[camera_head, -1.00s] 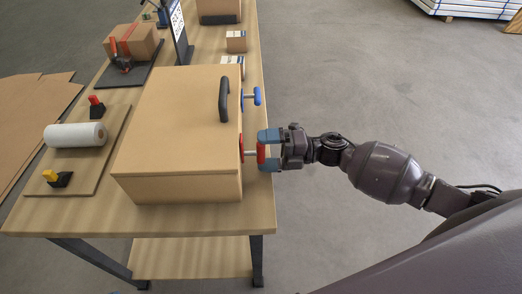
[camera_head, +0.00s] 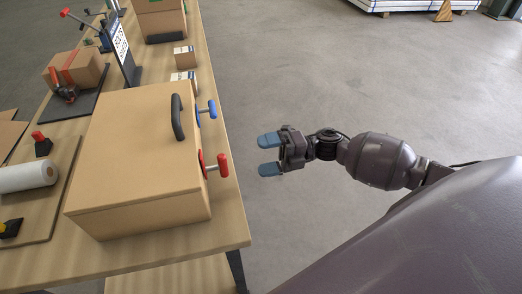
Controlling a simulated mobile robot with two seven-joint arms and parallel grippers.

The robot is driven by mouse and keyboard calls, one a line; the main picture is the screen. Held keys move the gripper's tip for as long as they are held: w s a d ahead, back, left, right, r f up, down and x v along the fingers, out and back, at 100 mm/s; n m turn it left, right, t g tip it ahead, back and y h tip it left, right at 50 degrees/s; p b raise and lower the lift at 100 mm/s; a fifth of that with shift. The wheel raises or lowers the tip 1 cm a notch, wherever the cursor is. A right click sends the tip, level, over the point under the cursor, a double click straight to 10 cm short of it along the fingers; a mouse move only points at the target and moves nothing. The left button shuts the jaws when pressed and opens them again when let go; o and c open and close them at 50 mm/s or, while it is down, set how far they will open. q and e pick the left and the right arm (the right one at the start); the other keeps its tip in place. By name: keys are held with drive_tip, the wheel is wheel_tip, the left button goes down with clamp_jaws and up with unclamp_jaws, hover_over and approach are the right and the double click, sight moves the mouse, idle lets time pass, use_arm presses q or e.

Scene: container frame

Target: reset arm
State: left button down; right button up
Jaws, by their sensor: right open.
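My right gripper (camera_head: 268,154) is open and empty. Its blue fingertips point left toward the table, over the grey floor. It is apart from the large tan box (camera_head: 130,165), which sits on the wooden table. On the box's right side are a red T-shaped handle (camera_head: 222,165) and a blue one (camera_head: 211,108). The red handle is the nearer of the two to my gripper, with a clear gap between them. A black curved handle (camera_head: 177,118) is on the box top. My left gripper is not in view.
The wooden table (camera_head: 228,225) ends just left of my gripper. A sign (camera_head: 120,45) stands behind the box. Floor (camera_head: 300,80) around the gripper is clear.

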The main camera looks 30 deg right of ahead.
drive_tip(key=w+d+r+m+t+h, duration=0.2)
drive_tip(key=w+m+t+h, duration=0.2)
drive_tip(key=w+m+t, duration=0.3)
drive_tip(key=s+f+m+h, duration=1.3)
drive_tip(key=s+f+m, duration=0.6)
drive_tip(key=s+m, duration=0.4)
drive_tip(key=shift+s+d+f+m+g+h, duration=0.15)
drive_tip(key=shift+d+f+m+g+h, duration=0.2)
drive_tip(key=shift+m, duration=0.45)
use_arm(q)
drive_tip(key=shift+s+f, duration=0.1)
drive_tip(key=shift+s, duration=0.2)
use_arm(e)
drive_tip(key=shift+a, duration=0.15)
